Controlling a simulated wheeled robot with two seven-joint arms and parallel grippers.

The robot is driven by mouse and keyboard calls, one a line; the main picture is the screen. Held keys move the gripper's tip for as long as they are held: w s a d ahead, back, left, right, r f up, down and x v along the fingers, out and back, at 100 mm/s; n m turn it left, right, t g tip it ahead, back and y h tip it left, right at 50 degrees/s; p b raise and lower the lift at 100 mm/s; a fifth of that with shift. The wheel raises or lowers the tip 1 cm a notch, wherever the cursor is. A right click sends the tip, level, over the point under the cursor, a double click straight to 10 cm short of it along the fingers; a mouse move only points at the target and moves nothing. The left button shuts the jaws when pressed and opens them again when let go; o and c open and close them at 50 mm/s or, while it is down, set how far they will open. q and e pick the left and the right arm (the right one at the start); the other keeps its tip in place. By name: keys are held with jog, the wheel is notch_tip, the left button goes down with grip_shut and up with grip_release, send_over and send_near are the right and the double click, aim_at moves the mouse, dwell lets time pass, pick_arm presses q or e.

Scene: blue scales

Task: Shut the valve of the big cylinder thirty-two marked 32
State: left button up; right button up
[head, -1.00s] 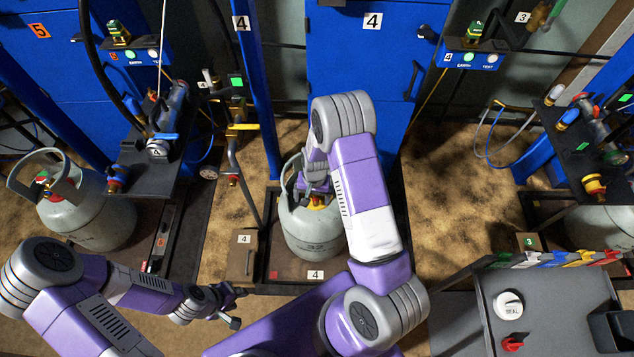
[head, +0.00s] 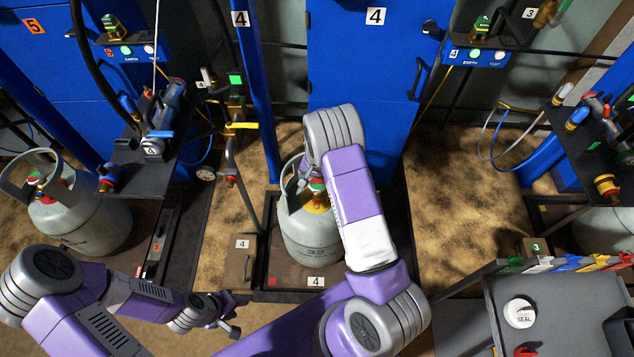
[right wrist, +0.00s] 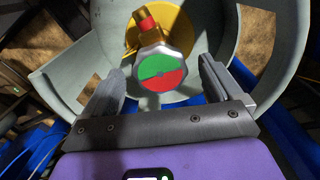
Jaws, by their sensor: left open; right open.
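The big grey cylinder (head: 312,240), marked 32, stands upright on the bay 4 base in the head view. Its valve handwheel (head: 316,186) sits inside the collar, partly beside my right arm. In the right wrist view the handwheel (right wrist: 162,72) has a silver rim and a face half green, half red, with a yellow valve body (right wrist: 168,25) behind. My right gripper (right wrist: 160,82) is open, with one finger on each side of the handwheel and visible gaps. In the head view my right arm mostly hides it. My left gripper (head: 235,312) is open and empty, low and left of the cylinder.
Another grey cylinder (head: 75,215) stands at the left in bay 5. A dark shelf (head: 145,165) with fittings is left of bay 4. A grey console (head: 550,310) with a SEAL knob (head: 519,313) is at the lower right. The collar (right wrist: 85,40) surrounds the valve closely.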

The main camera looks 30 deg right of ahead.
jog(key=c, duration=1)
jog(key=shift+c, duration=0.2)
